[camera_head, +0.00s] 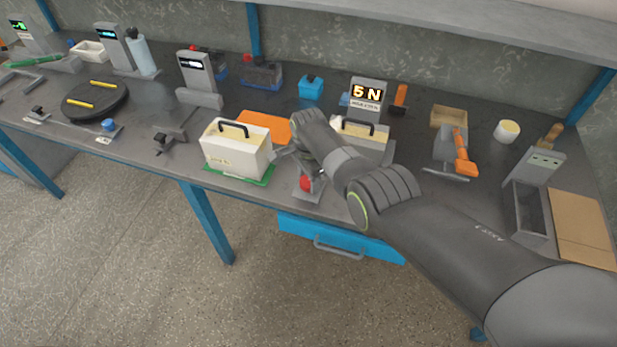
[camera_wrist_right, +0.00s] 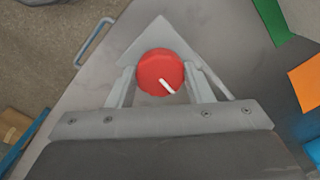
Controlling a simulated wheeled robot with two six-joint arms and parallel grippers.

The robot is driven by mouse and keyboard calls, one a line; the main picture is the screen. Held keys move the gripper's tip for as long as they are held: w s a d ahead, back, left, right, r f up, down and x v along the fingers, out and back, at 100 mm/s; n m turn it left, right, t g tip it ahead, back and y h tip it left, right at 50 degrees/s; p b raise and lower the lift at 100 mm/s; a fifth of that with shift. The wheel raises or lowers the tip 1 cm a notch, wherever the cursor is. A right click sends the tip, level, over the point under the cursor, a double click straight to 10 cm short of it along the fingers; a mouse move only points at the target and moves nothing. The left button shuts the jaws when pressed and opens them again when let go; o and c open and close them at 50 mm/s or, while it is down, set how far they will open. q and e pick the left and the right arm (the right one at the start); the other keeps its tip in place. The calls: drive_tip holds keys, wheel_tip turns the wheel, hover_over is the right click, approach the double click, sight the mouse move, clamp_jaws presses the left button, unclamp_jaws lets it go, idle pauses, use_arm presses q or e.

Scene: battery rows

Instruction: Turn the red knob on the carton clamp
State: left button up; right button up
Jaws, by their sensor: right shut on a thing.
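The red knob (camera_head: 306,184) is near the front edge of the bench, and it fills the middle of the right wrist view (camera_wrist_right: 160,70), with a white pointer line slanting to the lower right. It sits on a grey angular base (camera_wrist_right: 158,36). My right gripper (camera_wrist_right: 160,78) is shut on the knob, one finger on each side; in the head view its arm reaches in from the right and partly covers it. A cream carton (camera_head: 232,155) with a dark handle stands left of the knob on a green mat (camera_head: 262,181). My left gripper is out of view.
A grey display (camera_head: 368,92) reading "5 N" stands behind my right forearm. An orange mat (camera_head: 262,124) lies behind the carton. A blue drawer (camera_head: 385,250) with a grey handle is under the bench edge. An orange-handled tool (camera_head: 463,155) is to the right.

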sight(308, 180)
drive_tip(key=m, duration=0.5)
drive_tip(key=shift+w+m, duration=0.15)
drive_tip(key=shift+m, duration=0.15)
drive_tip(key=m, duration=0.4)
drive_tip(key=shift+r+m, duration=0.1)
drive_tip(key=shift+m, duration=0.3)
drive_tip(key=o, duration=1)
wheel_tip(308, 180, up, 5)
drive_tip(key=shift+r+p, duration=0.15)
drive_tip(key=shift+p, duration=0.95)
wheel_tip(308, 180, up, 12)
drive_tip(key=shift+b, duration=0.3)
